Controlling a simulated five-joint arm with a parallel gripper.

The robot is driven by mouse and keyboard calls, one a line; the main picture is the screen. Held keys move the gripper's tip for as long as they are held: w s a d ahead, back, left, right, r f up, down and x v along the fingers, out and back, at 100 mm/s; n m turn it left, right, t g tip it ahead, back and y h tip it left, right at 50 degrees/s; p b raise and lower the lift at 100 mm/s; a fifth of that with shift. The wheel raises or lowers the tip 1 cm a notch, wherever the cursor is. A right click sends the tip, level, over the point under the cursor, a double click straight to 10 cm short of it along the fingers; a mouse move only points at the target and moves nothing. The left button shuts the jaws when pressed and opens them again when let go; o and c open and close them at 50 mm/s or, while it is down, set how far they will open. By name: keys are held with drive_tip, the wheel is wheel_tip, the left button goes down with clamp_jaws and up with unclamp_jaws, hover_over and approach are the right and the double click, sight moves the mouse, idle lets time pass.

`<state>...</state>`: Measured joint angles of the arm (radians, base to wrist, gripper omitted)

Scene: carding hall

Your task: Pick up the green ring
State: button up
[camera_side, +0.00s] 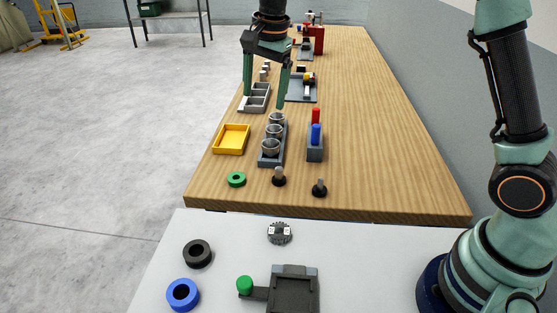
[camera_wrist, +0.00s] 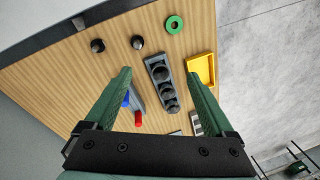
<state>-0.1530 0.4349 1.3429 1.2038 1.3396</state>
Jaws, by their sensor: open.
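The green ring (camera_side: 236,179) lies flat near the front left corner of the wooden table, its hole facing up. It also shows near the top of the wrist view (camera_wrist: 174,25), beyond my fingertips. My gripper (camera_side: 265,100) is open and empty, raised above the table with its fingers pointing down, farther back than the ring. In the wrist view the open fingers (camera_wrist: 160,80) frame the row of cups, and the ring lies outside the gap between them.
A yellow tray (camera_side: 231,139) stands behind the ring. A grey holder with metal cups (camera_side: 271,147), a block with red and blue pegs (camera_side: 315,145) and two dark knobs (camera_side: 279,177) stand to its right. Black (camera_side: 197,254) and blue (camera_side: 183,294) rings lie on the white front surface.

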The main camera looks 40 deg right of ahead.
sight(237, 180)
drive_tip(key=w+a+f+m, duration=0.1)
drive_tip(key=w+f+m, duration=0.1)
drive_tip(key=f, duration=0.5)
drive_tip(key=w+a+f+m+g, duration=0.1)
drive_tip(key=w+a+f+m, duration=0.1)
drive_tip(key=f, duration=0.6)
drive_tip(key=w+a+f+m, duration=0.1)
drive_tip(key=a+f+m, duration=0.1)
drive_tip(key=f, duration=0.6)
drive_tip(key=shift+w+f+m+g, duration=0.25)
drive_tip(key=shift+w+m+g, duration=0.05)
drive_tip(key=shift+w+g, duration=0.1)
clamp_jaws()
drive_tip(key=shift+a, duration=0.1)
drive_tip(key=shift+r, duration=0.1)
